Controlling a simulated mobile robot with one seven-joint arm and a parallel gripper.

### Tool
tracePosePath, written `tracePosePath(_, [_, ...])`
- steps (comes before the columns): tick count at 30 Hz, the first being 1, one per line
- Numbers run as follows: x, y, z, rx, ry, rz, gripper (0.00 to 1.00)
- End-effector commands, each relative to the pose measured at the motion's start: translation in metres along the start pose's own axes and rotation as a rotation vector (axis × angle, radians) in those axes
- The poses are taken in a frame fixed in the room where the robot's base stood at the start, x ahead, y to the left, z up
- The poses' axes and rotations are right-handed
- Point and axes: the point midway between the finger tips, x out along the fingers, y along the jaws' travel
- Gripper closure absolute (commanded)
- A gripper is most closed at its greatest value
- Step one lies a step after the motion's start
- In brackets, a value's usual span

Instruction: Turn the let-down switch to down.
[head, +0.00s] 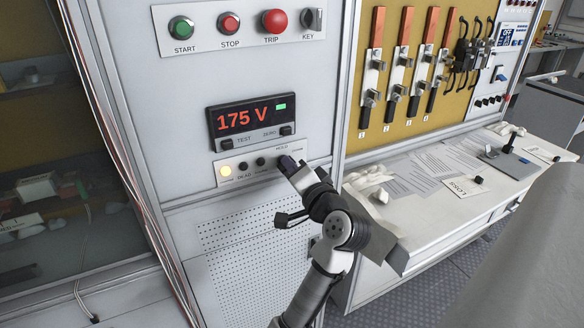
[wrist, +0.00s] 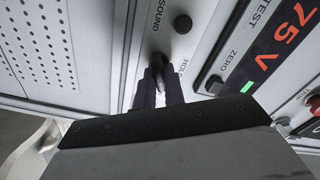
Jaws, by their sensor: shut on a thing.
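The let-down switch is a small dark knob on the white panel strip below the meter, beside the HOLD label. In the wrist view the knob (wrist: 157,64) shows between my two dark fingertips. My gripper (wrist: 158,82) is shut on it, close to the panel face. In the head view my gripper (head: 287,163) reaches the right end of the strip and hides the knob. Its exact pointing angle is hard to tell.
The meter (head: 252,121) above reads 175 V. START, STOP and TRIP buttons (head: 275,21) and a KEY switch (head: 313,19) are higher up. A worktop (head: 425,205) with papers stands right.

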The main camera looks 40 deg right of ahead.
Motion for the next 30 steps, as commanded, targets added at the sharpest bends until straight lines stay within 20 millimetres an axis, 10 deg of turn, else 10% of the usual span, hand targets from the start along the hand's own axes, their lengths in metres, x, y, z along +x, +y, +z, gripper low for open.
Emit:
tracePosePath(5, [0.000,0.001,0.000,0.002,0.000,0.001,1.00])
tracePosePath(10, [0.000,0.001,0.000,0.001,0.000,0.001,0.67])
tracePosePath(22, [-0.009,0.001,-0.001,-0.001,0.004,0.000,0.67])
tracePosePath(30, [-0.064,0.004,0.000,-0.003,0.006,0.003,0.67])
